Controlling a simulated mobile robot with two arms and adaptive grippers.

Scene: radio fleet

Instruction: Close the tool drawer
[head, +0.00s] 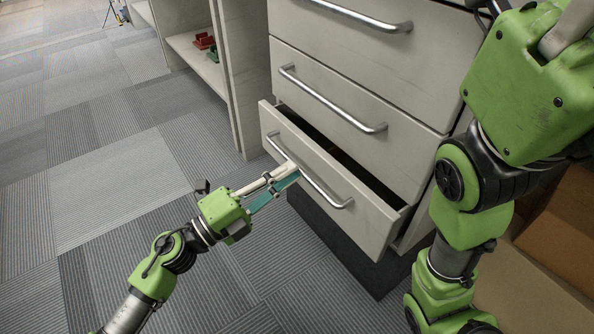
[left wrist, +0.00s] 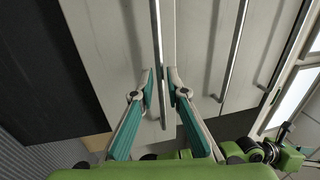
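The tool drawer (head: 335,197) is the lowest drawer of the pale cabinet (head: 372,92) in the head view. It stands partly open, with a dark gap behind its front. Its silver bar handle (head: 326,189) runs along the front. My left gripper (head: 284,174) is at the left part of this handle. In the left wrist view the gripper's fingertips (left wrist: 160,82) lie close on either side of the handle bar (left wrist: 156,32), drawn in around it. My right gripper is outside the views; only part of my right arm shows.
Two closed drawers with bar handles sit above the tool drawer. An open shelf (head: 196,62) with red and green items stands to the left. Brown boxes (head: 560,235) are at the lower right, behind my right arm. The carpet floor on the left is clear.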

